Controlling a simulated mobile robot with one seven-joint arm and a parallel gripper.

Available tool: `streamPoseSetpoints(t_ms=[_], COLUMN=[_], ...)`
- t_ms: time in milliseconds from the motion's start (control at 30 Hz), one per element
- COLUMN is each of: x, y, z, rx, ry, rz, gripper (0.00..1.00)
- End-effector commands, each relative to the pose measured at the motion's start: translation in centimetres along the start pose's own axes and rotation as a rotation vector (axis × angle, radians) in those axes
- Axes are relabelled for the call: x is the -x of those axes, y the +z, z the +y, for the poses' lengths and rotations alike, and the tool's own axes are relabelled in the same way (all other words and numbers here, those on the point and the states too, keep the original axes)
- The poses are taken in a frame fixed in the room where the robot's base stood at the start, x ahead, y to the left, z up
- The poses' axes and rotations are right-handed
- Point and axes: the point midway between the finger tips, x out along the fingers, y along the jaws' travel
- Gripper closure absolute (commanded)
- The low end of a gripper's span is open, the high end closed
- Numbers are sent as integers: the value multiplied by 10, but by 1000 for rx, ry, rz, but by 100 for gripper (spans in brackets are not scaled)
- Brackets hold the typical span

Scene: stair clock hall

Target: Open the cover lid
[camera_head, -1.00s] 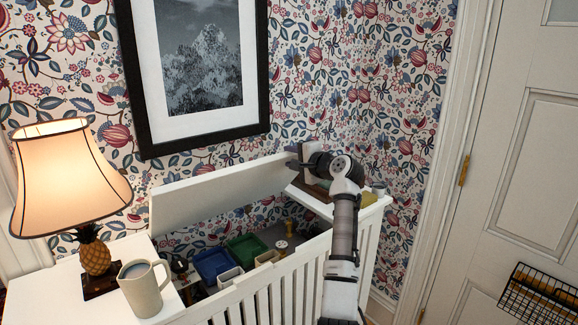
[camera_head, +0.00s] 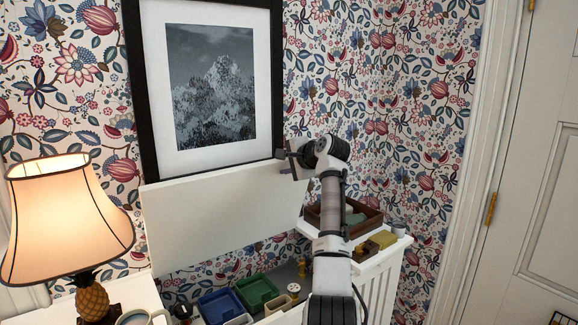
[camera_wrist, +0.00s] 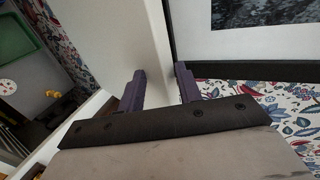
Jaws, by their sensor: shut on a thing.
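The white cover lid (camera_head: 225,215) of the slatted cabinet stands steeply raised, its upper edge overlapping the bottom of the framed picture in the head view. My gripper (camera_head: 290,160) is at the lid's upper right corner. In the wrist view, the purple fingers of my gripper (camera_wrist: 160,85) pinch the edge of the lid (camera_wrist: 125,35), one finger on each side. The compartment below is open, with a blue bin (camera_head: 221,305) and a green bin (camera_head: 256,292) inside. My arm hides part of the cabinet's right side.
A lit lamp (camera_head: 65,220) with a pineapple base and a mug (camera_head: 135,317) stand on the left top. A brown tray (camera_head: 345,217), a yellow block (camera_head: 383,239) and a small cup (camera_head: 398,229) sit on the right top. The framed picture (camera_head: 212,90) hangs close behind the lid.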

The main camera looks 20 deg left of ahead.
Motion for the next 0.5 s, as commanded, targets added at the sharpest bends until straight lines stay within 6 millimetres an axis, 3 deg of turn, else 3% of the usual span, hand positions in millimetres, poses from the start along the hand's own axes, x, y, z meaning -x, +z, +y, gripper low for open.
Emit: streamPoseSetpoints(t_ms=[300, 333, 500], x=[-4, -4, -4], y=[2, 2, 2], z=[4, 5, 5], rx=[-2, -3, -2], ry=[8, 8, 9], rz=[-6, -6, -6], gripper=[100, 70, 73])
